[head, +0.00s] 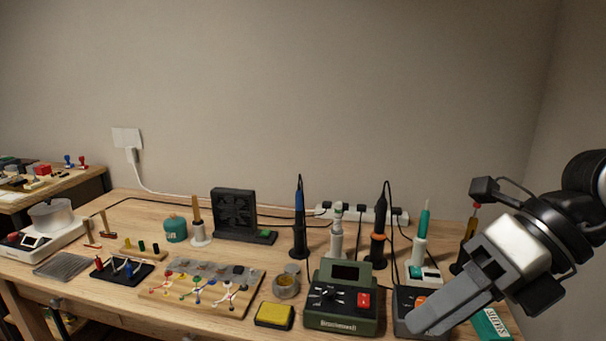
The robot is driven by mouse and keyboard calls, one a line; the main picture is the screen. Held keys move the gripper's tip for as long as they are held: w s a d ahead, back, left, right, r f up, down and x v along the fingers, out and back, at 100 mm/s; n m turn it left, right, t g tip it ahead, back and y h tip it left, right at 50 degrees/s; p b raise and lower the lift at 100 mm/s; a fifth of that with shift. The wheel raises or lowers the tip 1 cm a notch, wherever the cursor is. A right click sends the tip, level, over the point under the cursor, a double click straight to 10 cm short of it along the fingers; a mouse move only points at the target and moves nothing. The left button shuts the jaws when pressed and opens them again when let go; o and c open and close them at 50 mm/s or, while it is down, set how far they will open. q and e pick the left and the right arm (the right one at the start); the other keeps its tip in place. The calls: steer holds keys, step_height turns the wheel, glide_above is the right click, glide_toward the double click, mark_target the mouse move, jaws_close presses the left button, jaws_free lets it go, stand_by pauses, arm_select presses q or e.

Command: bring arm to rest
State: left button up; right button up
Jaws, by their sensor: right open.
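My right gripper (432,318) comes in from the right edge of the head view. Its grey fingers point down and to the left, over the right end of the workbench (125,205). It is open, and I see nothing held in it. It hides part of a dark device (410,299) and the bench behind it. I cannot tell how high it is above them. My left gripper is not in view.
A green soldering station (342,312), a yellow sponge (274,315) and a wooden board with coloured parts (200,291) line the front. Upright irons, a black fan unit (234,212) and a power strip (362,214) stand behind. A teal box (491,324) lies below my right arm.

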steer(key=s+a+r+m+g+y, duration=0.2)
steer(key=a+r+g+y, duration=0.1)
steer(key=a+y, duration=0.6)
steer(key=w+d+f+m+t+h+p, duration=0.1)
steer(key=w+d+f+m+t+h, duration=0.35)
steer(key=m+t, duration=0.8)
steer(key=w+d+f+m+t+h, duration=0.2)
steer(key=w+f+m+t, duration=0.45)
steer(key=m, duration=0.95)
steer(key=s+d+f+m+g+h, duration=0.1)
steer(key=s+f+m+h, duration=0.3)
steer(key=f, duration=0.8)
steer(key=s+f+m+g+h, duration=0.4)
steer(key=s+f, duration=0.5)
steer(key=f, duration=0.3)
steer(key=shift+d+m+g+p, duration=0.3)
steer(key=shift+d+m+p, duration=0.05)
steer(key=shift+m, duration=0.1)
